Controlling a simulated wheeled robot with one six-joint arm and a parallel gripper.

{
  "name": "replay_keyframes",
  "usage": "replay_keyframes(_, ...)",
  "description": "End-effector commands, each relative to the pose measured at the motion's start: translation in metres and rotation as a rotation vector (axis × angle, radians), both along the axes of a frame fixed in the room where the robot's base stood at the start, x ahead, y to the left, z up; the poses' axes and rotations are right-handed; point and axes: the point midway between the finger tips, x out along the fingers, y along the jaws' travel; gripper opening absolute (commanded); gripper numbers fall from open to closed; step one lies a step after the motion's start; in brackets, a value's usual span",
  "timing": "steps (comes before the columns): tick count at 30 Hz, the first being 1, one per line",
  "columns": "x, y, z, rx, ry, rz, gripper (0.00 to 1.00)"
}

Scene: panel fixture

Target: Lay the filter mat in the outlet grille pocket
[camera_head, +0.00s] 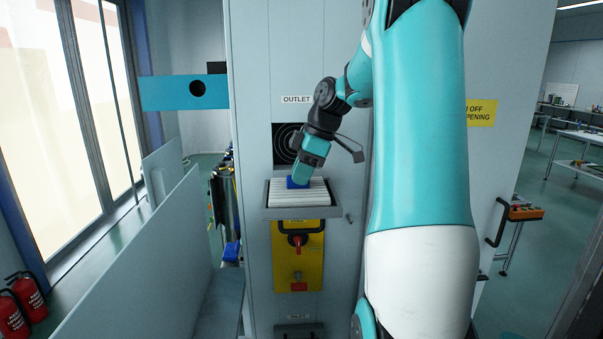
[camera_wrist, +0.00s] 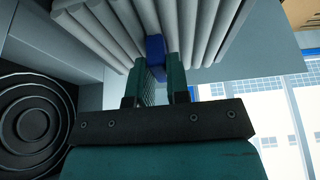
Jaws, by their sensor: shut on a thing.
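The filter mat (camera_head: 300,197) is a white pleated pad with a blue tab (camera_head: 297,183). In the head view it lies level within the grey frame of the open outlet grille pocket (camera_head: 301,213), which juts from the cabinet below the OUTLET label. My gripper (camera_head: 300,180) reaches down from above and is shut on the blue tab. In the wrist view the teal fingers (camera_wrist: 155,75) pinch the tab (camera_wrist: 155,48) between them, and the grey pleats (camera_wrist: 110,30) spread to both sides. I cannot tell whether the mat rests fully on the pocket's floor.
The dark outlet opening with rings (camera_head: 285,143) is in the cabinet just behind the pocket; it also shows in the wrist view (camera_wrist: 30,120). A yellow panel with a red switch (camera_head: 297,241) sits below the pocket. A teal bracket (camera_head: 184,92) juts out at the left.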

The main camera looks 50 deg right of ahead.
Motion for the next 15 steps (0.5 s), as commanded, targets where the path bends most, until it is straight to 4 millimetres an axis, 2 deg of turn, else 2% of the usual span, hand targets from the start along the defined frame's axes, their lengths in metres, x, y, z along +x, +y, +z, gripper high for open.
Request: replay_keyframes(15, 0.0, 0.0, -0.0087, 0.0, 0.0, 0.0, 0.0)
